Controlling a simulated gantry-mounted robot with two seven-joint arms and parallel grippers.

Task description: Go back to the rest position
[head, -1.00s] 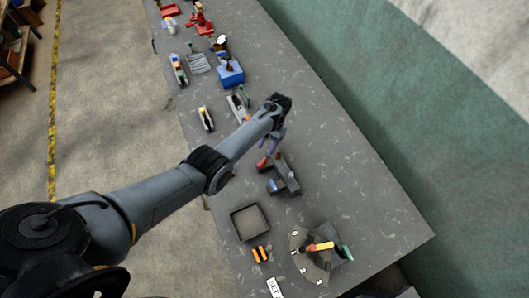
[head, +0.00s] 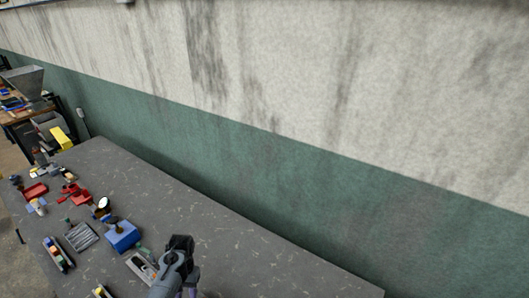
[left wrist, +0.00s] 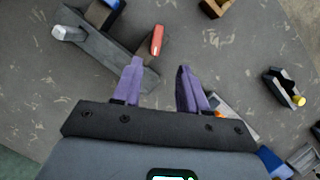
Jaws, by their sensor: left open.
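My left gripper (left wrist: 158,88) is open and empty in the left wrist view, its two purple fingers spread above the grey table. In the head view my left arm reaches up from the bottom edge, and the gripper's fingers are mostly hidden or cut off there. A grey block-like tool with a red-tipped part (left wrist: 157,40) lies beyond the left finger; I cannot tell whether they touch. My right gripper is not in view.
The grey table (head: 235,235) runs along a green and white wall (head: 300,180). A blue box (head: 123,237), a grey ribbed tray (head: 81,236) and red items (head: 80,195) stand left of my arm. The table is bare to its right.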

